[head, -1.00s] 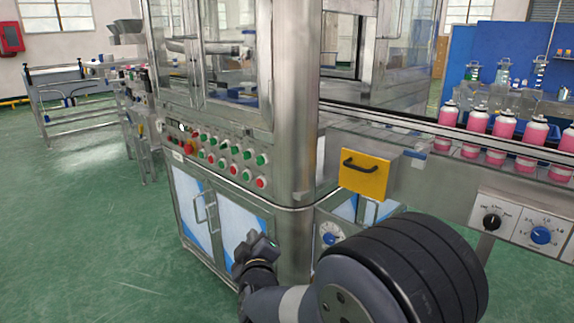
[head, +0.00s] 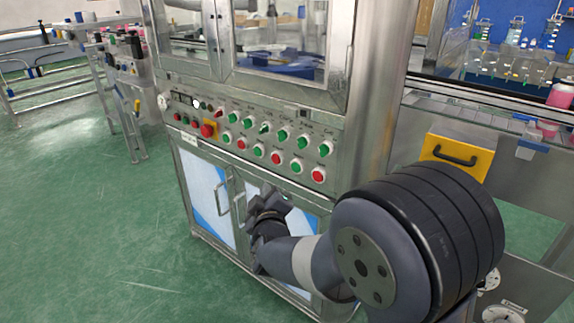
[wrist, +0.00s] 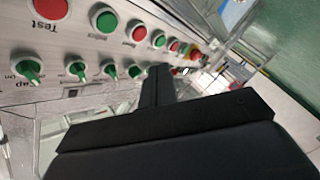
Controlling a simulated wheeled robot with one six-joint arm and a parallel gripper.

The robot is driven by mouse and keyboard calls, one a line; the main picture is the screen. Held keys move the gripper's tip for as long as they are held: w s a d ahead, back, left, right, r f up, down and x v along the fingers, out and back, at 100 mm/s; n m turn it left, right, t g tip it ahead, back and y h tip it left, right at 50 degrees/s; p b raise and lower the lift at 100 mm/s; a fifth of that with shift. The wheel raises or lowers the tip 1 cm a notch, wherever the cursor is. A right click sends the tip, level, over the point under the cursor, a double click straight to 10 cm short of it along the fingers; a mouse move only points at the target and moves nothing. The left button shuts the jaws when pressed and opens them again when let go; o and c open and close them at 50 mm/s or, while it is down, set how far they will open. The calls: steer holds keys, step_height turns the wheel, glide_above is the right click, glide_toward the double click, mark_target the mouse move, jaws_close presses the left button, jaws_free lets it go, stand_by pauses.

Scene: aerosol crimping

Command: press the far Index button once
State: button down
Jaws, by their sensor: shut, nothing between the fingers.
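A row of round red and green push buttons runs along the steel control panel (head: 345,160) in the head view, below a row of green knobs. The labels there are too small to read, so I cannot tell which button is the far Index. In the wrist view a large red button (wrist: 51,8) reads "Test", with a green button (wrist: 105,20) beside it and smaller ones farther along. My gripper (head: 268,196) is shut and empty, in front of the cabinet doors below the buttons. Its dark fingers (wrist: 156,85) show in the wrist view, apart from the buttons.
A larger red button (head: 208,130) sits at the panel's left end. A green knob (wrist: 77,70) and others line the panel close to my fingers. A yellow box with a black handle (head: 456,155) juts out at right. Green floor (head: 90,230) is clear at left.

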mark_target(296, 167)
stand_by(0.3)
steer(key=w+d+b, duration=0.3)
steer(key=w+d, duration=0.2)
steer(key=w, duration=0.2)
steer(key=shift+d, duration=0.25)
stand_by(2.0)
steer(key=shift+w+d, duration=0.25)
